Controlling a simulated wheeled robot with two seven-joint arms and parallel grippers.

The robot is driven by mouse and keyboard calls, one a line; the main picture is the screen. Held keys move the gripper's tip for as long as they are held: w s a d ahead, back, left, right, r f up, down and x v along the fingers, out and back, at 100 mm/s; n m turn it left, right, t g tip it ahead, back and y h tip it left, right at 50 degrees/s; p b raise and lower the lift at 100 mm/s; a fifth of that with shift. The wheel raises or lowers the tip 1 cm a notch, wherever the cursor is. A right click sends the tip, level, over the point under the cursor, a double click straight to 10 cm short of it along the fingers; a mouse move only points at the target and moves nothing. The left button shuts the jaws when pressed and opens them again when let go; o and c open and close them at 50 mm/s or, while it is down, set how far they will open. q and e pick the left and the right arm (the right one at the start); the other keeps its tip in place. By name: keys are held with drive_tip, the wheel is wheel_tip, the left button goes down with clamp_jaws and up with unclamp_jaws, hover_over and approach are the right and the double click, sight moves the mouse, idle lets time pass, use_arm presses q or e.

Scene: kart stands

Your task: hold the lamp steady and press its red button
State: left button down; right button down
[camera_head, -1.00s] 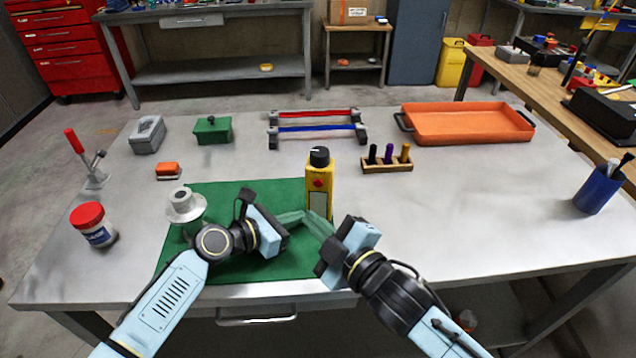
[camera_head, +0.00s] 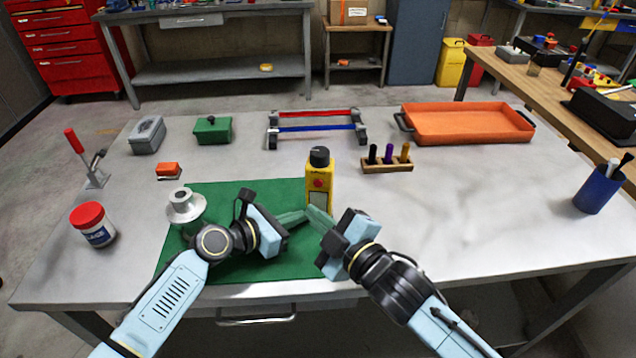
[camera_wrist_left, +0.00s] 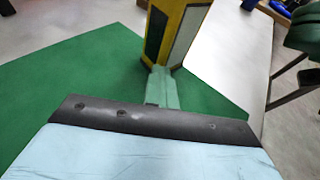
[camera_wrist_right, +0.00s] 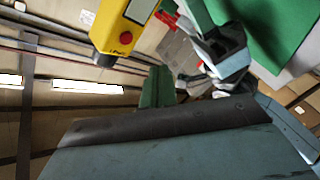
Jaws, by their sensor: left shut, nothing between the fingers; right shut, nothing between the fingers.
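The lamp (camera_head: 329,175) is a yellow upright box with a black cap, standing on the green mat (camera_head: 232,193). Its red button (camera_head: 318,183) faces me. My left gripper (camera_head: 304,215) is shut and empty, its tips by the lamp's lower left front. In the left wrist view the lamp (camera_wrist_left: 183,25) stands just beyond the fingertips; contact is unclear. My right gripper (camera_head: 311,211) is shut and empty, its tips in front of the lamp's lower part, below the button. The right wrist view shows the lamp (camera_wrist_right: 107,22) and red button (camera_wrist_right: 126,38) beyond the fingers.
A grey metal spool-shaped part (camera_head: 184,204) stands close to my left wrist. A wooden holder (camera_head: 387,166) with coloured pegs stands right of the lamp. An orange tray (camera_head: 468,123) and a rack with red and blue bars (camera_head: 318,128) lie behind. The table's right side is mostly clear.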

sight(309, 183)
drive_tip(key=shift+w+d, duration=0.25)
drive_tip(key=shift+w, duration=0.85)
drive_tip(key=shift+w+d, duration=0.25)
drive_tip(key=shift+w, duration=0.8)
drive_tip(key=shift+w, duration=0.15)
drive_tip(key=shift+w+d, duration=0.1)
drive_tip(key=shift+w, duration=0.2)
drive_tip(key=shift+w+d, duration=0.15)
drive_tip(key=shift+w, duration=0.35)
idle(1.1)
idle(0.5)
drive_tip(key=shift+s+a, duration=0.25)
drive_tip(key=shift+s, duration=0.7)
drive_tip(key=shift+s+a, duration=0.2)
drive_tip(key=shift+s, duration=0.6)
drive_tip(key=shift+s+a, duration=0.15)
drive_tip(key=shift+s, duration=0.7)
drive_tip(key=shift+s+a, duration=0.2)
drive_tip(key=shift+s, duration=0.6)
use_arm(q)
drive_tip(key=c, duration=2.2)
unclamp_jaws()
